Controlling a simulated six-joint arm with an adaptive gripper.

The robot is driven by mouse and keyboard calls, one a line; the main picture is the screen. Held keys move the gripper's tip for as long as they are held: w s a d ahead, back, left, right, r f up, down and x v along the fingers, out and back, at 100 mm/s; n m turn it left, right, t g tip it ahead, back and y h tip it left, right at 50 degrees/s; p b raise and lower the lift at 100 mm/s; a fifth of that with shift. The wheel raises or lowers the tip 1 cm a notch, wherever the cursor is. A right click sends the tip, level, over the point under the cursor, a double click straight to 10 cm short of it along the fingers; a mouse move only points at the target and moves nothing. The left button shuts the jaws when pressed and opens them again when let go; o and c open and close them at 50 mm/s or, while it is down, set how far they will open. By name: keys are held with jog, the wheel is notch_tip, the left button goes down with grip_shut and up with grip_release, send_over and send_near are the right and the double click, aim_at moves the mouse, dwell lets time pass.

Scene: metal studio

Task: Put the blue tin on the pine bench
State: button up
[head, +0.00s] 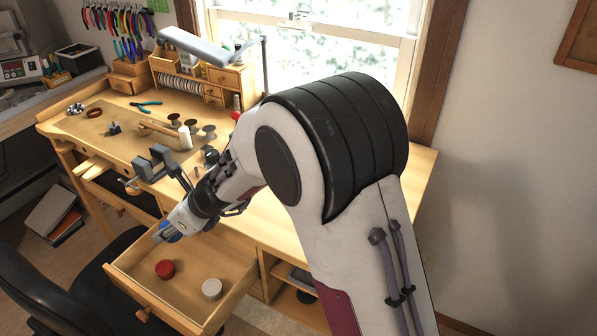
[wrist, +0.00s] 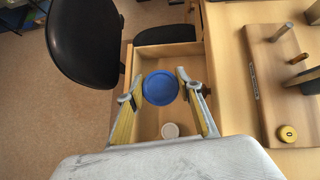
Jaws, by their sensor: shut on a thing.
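The blue tin (wrist: 160,88) is round and sits between the fingers of my gripper (wrist: 158,86), which is shut on it. In the head view my gripper (head: 168,231) is above the open drawer, and only a little of the blue tin shows there. The pine bench (head: 420,172) is light wood; its top lies behind and to the right of the gripper. In the wrist view the bench (wrist: 233,50) is right of the drawer.
The open drawer (head: 232,296) holds a red tin (head: 165,269) and a white tin (head: 212,289). A bench vice (head: 155,163), spools and tools crowd the bench's left and middle. A black chair (head: 40,290) stands at the front left. The bench's right end looks clear.

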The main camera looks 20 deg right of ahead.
notch_tip(320, 180, up, 17)
jog(key=w+d+m+t+h, duration=0.1)
jog(key=w+d+m, duration=0.15)
jog(key=d, duration=0.95)
jog(key=w+d+m+t+h, duration=0.2)
jog(key=w+d, duration=0.1)
jog(key=d, duration=1)
jog(key=s+d+m+h, duration=0.1)
jog(key=s+d+m, duration=0.1)
jog(key=d, duration=0.8)
jog(key=s+d+m+h, duration=0.1)
jog(key=s+d+m, duration=0.15)
jog(key=d, duration=0.85)
jog(key=shift+t, duration=0.3)
jog(key=shift+s+f, duration=0.1)
jog(key=shift+f, duration=2.7)
jog(key=shift+f, duration=0.1)
jog(key=shift+f, duration=2.85)
jog(key=shift+f, duration=2.05)
